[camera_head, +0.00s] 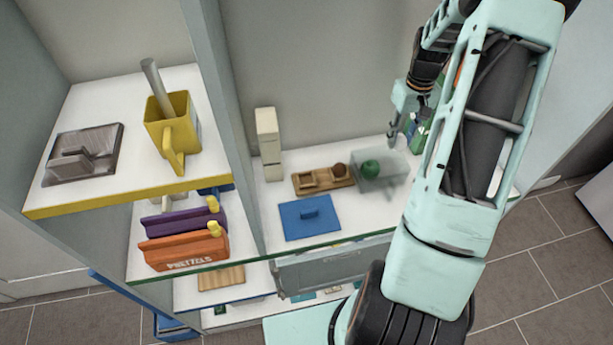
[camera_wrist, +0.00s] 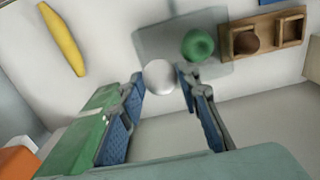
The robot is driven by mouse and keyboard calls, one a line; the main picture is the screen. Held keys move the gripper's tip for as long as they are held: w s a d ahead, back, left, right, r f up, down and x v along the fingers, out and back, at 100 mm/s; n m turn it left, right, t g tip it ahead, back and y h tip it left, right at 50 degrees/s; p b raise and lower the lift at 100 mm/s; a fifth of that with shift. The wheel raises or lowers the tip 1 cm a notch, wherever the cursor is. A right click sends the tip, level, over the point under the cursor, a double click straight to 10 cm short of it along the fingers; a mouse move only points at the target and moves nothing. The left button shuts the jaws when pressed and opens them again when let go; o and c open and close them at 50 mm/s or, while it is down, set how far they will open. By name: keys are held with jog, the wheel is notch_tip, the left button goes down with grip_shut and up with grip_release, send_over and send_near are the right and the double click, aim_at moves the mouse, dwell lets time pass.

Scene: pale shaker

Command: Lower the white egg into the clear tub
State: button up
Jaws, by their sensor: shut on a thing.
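The white egg (camera_wrist: 159,77) sits between the fingertips of my gripper (camera_wrist: 161,82) in the wrist view, and the gripper is shut on it. The clear tub (camera_wrist: 150,40) lies beyond the egg, which overlaps the tub's near edge in this picture. A round green thing (camera_wrist: 197,45) is in the tub. In the head view the tub (camera_head: 397,178) stands on the white shelf, right of a wooden tray. My gripper (camera_head: 392,143) is above and behind it there. The egg cannot be made out in the head view.
The wooden tray (camera_head: 310,189) has a brown round thing (camera_head: 340,170) in one compartment. A blue lid-like panel (camera_head: 310,217) lies in front. A yellow banana-like thing (camera_wrist: 62,40) lies left in the wrist view. Green items (camera_head: 420,130) stand close by my gripper. A white tower (camera_head: 268,143) stands left.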

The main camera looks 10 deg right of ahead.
jog(key=shift+f+b, duration=1.9)
jog(key=shift+f, duration=1)
jog(key=shift+f, duration=0.1)
jog(key=o, duration=0.8)
notch_tip(320, 180, up, 12)
jog(key=shift+r, duration=0.1)
